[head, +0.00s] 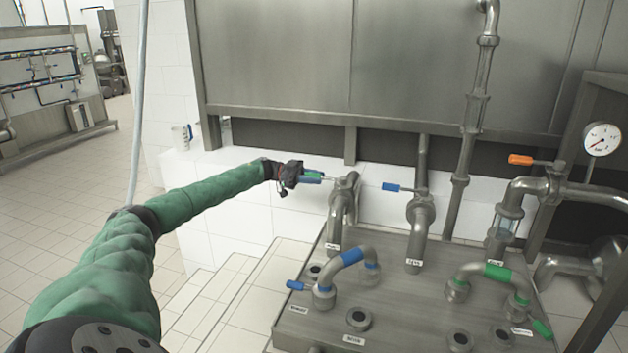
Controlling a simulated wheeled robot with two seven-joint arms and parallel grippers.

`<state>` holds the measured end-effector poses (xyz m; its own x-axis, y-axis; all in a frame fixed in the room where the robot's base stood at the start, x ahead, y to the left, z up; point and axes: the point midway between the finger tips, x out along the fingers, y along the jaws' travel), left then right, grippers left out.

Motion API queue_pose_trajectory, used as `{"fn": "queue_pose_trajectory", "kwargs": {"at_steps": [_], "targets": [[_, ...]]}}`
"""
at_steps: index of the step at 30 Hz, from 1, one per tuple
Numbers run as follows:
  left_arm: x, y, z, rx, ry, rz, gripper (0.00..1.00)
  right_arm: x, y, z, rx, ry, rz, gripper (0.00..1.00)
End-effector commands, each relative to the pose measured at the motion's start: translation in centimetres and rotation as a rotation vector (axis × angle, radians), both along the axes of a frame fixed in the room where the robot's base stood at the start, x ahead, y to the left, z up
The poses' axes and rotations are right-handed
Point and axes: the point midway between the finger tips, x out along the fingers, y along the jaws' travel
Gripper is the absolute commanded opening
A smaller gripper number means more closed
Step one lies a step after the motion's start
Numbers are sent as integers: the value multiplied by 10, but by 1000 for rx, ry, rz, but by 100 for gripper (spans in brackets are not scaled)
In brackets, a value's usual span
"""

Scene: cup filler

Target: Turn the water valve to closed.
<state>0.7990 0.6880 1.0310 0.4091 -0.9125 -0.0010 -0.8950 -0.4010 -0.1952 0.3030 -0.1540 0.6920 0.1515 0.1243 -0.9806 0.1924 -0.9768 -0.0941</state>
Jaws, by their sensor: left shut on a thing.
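My left gripper (296,176) is shut on a valve handle (314,174) at the leftmost upright pipe (342,205). Green and blue show at the fingers, and the grip hides much of the handle. The handle points left from the pipe's top, roughly level. A second valve, with a blue handle (392,187), also points left on the middle pipe (419,225). An orange handle (521,160) points left on the right pipe, beside a clear sight glass (507,222). I cannot read the small labels, so which valve is for water is unclear. My right gripper is out of view.
The metal deck (390,300) carries a blue-banded bent pipe (350,257), a green-banded one (494,270) and several round ports. A gauge (602,139) is at the far right. A white jug (181,137) stands on the tiled ledge. Tiled floor at left is open.

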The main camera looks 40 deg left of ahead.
Motion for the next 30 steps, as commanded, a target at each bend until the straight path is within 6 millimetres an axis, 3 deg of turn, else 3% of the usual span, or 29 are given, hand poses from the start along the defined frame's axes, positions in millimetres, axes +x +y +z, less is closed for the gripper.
{"fn": "queue_pose_trajectory", "kwargs": {"at_steps": [11,12,15,25,30], "targets": [[1,0,2,-2,-3,-2,0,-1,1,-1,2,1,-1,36],[1,0,2,-2,-3,-2,29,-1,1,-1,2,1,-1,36],[1,0,2,-2,-2,-2,46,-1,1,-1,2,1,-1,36],[-1,3,0,-1,-2,-1,46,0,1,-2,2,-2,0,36],[-8,20,-2,0,-1,0,46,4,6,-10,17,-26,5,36]]}}
